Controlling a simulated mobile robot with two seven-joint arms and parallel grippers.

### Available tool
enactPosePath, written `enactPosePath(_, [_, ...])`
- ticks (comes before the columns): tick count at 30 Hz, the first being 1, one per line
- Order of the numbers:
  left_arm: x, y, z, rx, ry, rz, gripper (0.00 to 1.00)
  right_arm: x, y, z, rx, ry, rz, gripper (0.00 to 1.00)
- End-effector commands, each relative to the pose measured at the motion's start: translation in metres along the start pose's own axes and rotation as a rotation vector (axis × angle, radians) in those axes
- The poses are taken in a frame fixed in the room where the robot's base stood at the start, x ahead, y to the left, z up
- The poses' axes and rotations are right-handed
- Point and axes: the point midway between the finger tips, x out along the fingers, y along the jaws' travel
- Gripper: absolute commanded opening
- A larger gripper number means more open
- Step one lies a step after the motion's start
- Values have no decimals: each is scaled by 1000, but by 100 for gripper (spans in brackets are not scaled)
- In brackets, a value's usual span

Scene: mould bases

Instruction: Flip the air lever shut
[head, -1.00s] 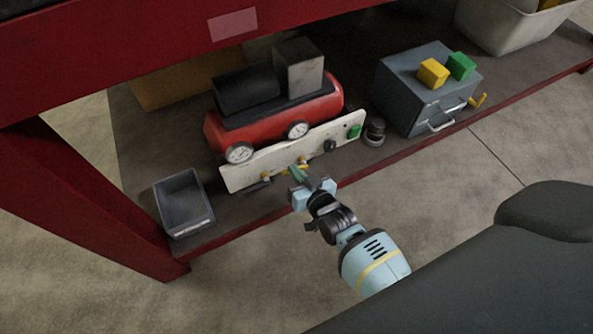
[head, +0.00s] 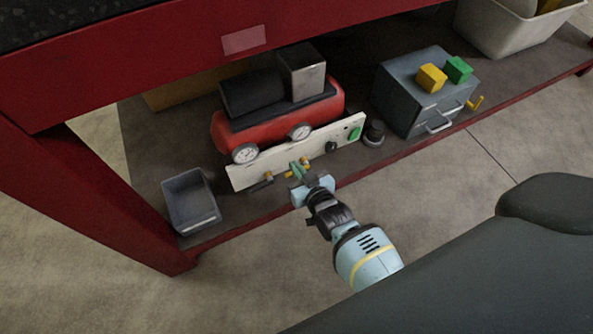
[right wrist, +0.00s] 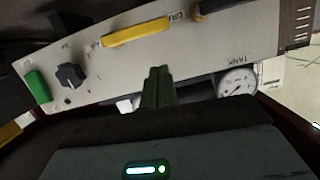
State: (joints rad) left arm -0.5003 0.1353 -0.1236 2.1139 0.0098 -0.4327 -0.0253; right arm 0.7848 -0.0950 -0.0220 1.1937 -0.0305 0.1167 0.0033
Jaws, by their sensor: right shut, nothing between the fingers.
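A pale control panel (head: 325,150) runs along the front of a red compressor (head: 270,118) on the low shelf. In the right wrist view a yellow lever (right wrist: 138,31) lies lengthwise along the panel. In the wrist view the fingertips (right wrist: 157,78) appear beside the lever; contact cannot be told. My left gripper is out of view.
The panel also carries a black knob (right wrist: 70,75), a green switch (right wrist: 38,87) and a gauge (right wrist: 237,82). A grey bin (head: 191,202) stands at left and a grey drawer box (head: 410,105) at right. The red bench beam (head: 165,65) overhangs the shelf.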

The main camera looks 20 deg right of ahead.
Motion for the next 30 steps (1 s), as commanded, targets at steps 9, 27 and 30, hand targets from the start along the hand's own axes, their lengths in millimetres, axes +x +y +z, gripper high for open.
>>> enactPosePath(9, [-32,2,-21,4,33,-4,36,-62,0,-10,1,-1,0,0])
enactPosePath(27, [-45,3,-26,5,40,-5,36,-103,0,-6,1,0,0,0])
enactPosePath(30, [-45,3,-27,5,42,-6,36,-103,0,-6,0,0,0,0])
